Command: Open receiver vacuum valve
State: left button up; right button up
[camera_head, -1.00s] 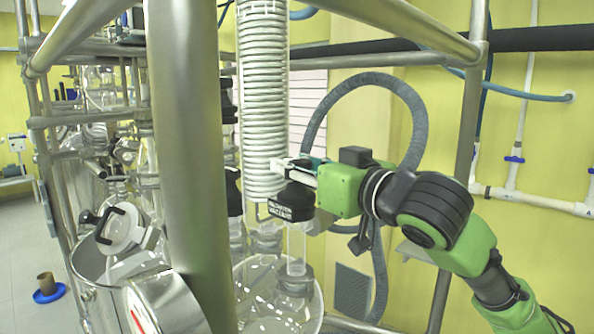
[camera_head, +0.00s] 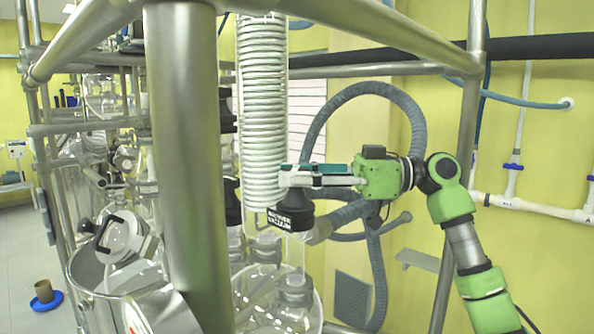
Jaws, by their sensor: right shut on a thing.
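The receiver vacuum valve (camera_head: 294,212) is a black cap with a white-lettered label, on top of an upright glass tube beside the coiled condenser. My right gripper (camera_head: 292,178) reaches in from the right, with its fingers level at the top of the black cap. It is shut on the valve's top, which the fingers largely hide. The lower cap and label stay visible below the fingers. I cannot tell from this view how far the valve is turned. My left gripper is not in view.
A thick metal post (camera_head: 190,180) stands left of the valve and blocks part of the view. The white coil condenser (camera_head: 262,110) is close behind the gripper. A grey hose (camera_head: 375,88) loops behind my right arm. A glass vessel (camera_head: 262,300) is below.

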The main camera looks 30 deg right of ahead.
aim_at(295, 169)
jog(key=n+g+y, duration=0.1)
jog(key=n+g, duration=0.1)
jog(key=g, duration=0.1)
jog(key=n+g+y, duration=0.1)
jog(key=n+g, duration=0.2)
jog(key=g, duration=0.1)
jog(key=shift+p, duration=0.3)
jog(key=shift+f+n+g, duration=0.1)
jog(key=shift+n+g, duration=0.3)
jog(key=shift+g, duration=0.5)
jog(key=shift+f+g, duration=0.15)
jog(key=shift+g, duration=0.15)
jog(key=o, duration=1.1)
jog(key=shift+a, duration=0.1)
notch_tip(295, 169, up, 10)
jog(key=shift+w+r, duration=0.1)
